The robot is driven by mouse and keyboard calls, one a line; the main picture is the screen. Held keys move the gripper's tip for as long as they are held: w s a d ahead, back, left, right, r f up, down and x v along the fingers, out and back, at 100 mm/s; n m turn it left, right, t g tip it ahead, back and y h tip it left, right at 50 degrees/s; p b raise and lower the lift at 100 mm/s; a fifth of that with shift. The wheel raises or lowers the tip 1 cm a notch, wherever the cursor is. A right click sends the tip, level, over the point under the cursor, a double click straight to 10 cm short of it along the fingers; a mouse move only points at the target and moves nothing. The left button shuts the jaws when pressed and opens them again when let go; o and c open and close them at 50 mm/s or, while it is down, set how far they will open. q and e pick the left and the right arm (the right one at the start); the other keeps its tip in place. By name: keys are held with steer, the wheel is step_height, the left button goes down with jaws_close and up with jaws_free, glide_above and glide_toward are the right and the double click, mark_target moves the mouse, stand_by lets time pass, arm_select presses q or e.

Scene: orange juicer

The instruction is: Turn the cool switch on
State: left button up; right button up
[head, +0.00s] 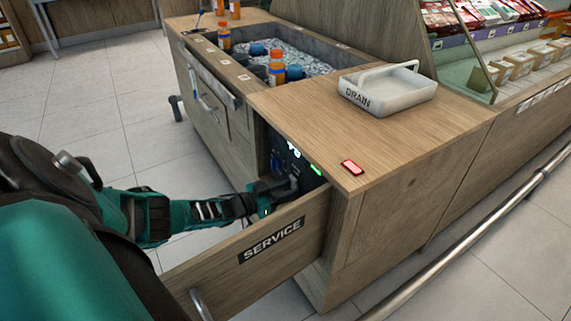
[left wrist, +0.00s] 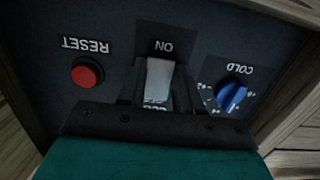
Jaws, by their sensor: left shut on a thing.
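The cool switch (left wrist: 158,80) is a pale grey lever on a dark control panel (left wrist: 115,45), which appears upside down in the left wrist view. An "ON" label sits just above the lever in that picture; a label below it is partly hidden. My left gripper (head: 284,188) reaches into the open service compartment in the head view. In the left wrist view its dark fingers (left wrist: 157,108) are shut on the lever, hiding its lower part. My right gripper is not in view.
A red button (left wrist: 87,74) marked RESET and a blue COLD knob (left wrist: 232,97) flank the switch. A drain tray (head: 412,95) and a small red-edged item (head: 352,167) lie on the counter (head: 420,135).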

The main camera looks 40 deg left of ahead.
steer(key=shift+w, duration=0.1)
arm_select(q)
steer(key=o, duration=1)
steer(key=shift+o, duration=0.2)
steer(key=shift+s, duration=0.2)
steer(key=p+v, duration=0.4)
steer(key=v, duration=0.8)
steer(key=shift+s+a, duration=0.15)
steer(key=shift+s, duration=0.1)
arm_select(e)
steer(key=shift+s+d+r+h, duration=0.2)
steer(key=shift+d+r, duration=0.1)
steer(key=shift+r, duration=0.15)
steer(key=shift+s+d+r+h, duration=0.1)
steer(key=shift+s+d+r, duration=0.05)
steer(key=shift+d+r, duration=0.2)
